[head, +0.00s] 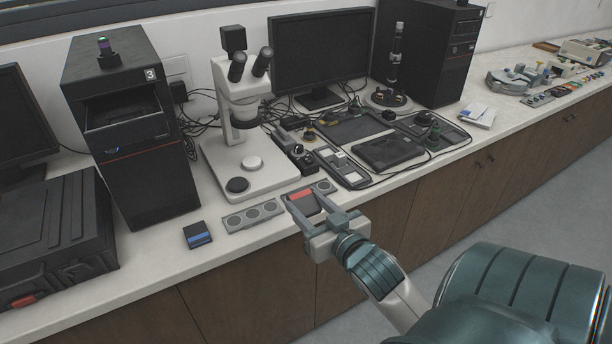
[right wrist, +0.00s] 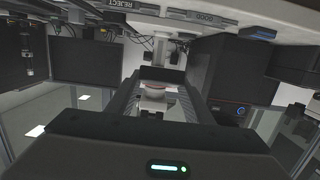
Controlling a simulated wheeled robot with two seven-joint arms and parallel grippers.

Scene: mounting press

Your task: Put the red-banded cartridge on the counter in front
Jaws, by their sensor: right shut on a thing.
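The red-banded cartridge (head: 301,194) is dark with a red band and sits between the fingers of my right gripper (head: 308,199). The gripper is shut on it at the counter's front edge. It appears held over or just above the grey strip; the exact gap cannot be told. In the right wrist view the gripper's two dark fingers (right wrist: 152,92) reach forward, and the cartridge is hard to make out there. The pale counter (head: 150,262) runs along the wall. My left gripper is not in view.
A blue-banded cartridge (head: 197,235) lies on the counter to the left. A grey strip with round recesses (head: 252,216) lies beside the gripper. A microscope (head: 240,100), black tower (head: 130,125) and black case (head: 55,235) stand behind and left. Bare counter surrounds the blue-banded cartridge.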

